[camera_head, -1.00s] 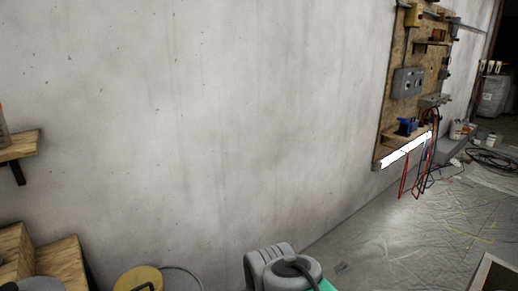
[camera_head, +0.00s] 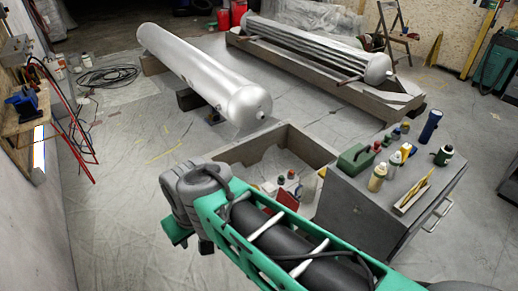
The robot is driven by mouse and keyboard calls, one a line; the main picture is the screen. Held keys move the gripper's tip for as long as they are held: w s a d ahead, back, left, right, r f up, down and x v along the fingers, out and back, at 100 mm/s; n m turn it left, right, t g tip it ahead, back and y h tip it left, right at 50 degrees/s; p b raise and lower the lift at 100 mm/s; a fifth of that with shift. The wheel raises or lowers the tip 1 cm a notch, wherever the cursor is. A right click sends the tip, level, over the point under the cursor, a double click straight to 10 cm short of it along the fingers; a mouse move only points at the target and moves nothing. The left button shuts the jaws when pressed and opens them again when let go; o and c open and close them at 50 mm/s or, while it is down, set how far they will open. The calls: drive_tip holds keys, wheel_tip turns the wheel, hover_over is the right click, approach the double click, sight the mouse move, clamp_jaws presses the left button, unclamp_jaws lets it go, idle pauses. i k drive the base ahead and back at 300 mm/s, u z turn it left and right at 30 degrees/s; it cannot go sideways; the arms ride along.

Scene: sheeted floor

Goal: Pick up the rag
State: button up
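I cannot make out a rag for sure in the head view. My own green and grey arm crosses the lower middle of the view, and its grey joint hangs in front of the open box's near left side. My gripper does not show; it is out of sight beyond or below that joint. The arm hides part of the floor and the near side of the box.
An open box (camera_head: 233,152) with small items stands beside a grey cabinet (camera_head: 352,200) topped with bottles and a flashlight (camera_head: 430,125). A large silver cylinder (camera_head: 195,70) lies behind. Sheeted floor (camera_head: 125,190) at left is clear.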

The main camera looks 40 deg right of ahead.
sight(270, 189)
drive_tip(key=z, duration=0.4)
drive_tip(key=i, duration=1.5)
drive_tip(key=z, duration=0.3)
